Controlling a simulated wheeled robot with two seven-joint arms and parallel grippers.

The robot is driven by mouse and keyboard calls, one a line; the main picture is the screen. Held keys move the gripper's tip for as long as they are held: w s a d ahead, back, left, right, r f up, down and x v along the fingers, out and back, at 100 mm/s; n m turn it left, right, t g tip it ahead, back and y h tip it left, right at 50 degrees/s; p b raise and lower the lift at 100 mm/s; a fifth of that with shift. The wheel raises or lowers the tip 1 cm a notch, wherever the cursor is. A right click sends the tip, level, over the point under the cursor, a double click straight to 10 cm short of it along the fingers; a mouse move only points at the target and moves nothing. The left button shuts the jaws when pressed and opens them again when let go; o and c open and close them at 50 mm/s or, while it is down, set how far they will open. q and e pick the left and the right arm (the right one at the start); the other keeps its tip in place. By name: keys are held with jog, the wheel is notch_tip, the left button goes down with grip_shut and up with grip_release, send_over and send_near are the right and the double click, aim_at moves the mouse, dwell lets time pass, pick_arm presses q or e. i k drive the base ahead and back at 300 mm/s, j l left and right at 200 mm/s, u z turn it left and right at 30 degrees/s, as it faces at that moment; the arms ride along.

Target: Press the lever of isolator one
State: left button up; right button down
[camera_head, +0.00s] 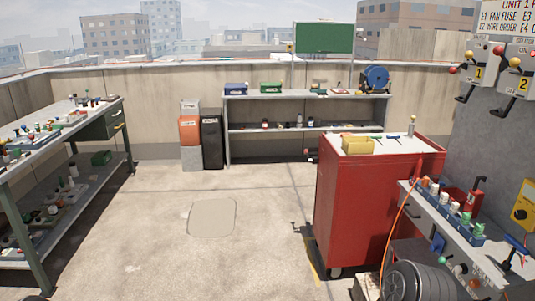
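Isolator one is a grey box with a yellow "1" label (478,72), mounted on the grey wall at the upper right. A red ball knob (453,70) and a yellow ball knob (469,55) show at its left side, and a black hooked piece hangs below it. Which of these is its lever is too small to tell. Isolator two, with a yellow "2" label (523,84), is to its right with similar knobs. Neither of my grippers is in view.
A red tool cabinet (365,205) and a narrow bench with a blue rack (452,210) stand below and in front of the isolators. A workbench (92,120) lines the left. The middle floor is clear.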

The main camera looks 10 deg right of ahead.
aim_at(453, 70)
jog(key=i+z, duration=0.15)
jog(key=i, duration=0.35)
jog(key=i+j+z, duration=0.15)
jog(key=i, duration=0.35)
jog(key=i+j+z, duration=0.15)
jog(key=i, duration=0.35)
jog(key=i+j+z, duration=0.1)
jog(key=i+j, duration=0.15)
jog(key=i, duration=0.25)
jog(key=i+j+z, duration=0.3)
jog(key=i+z, duration=0.15)
jog(key=i+j+z, duration=0.75)
jog(key=j+z, duration=0.15)
jog(key=j, duration=0.1)
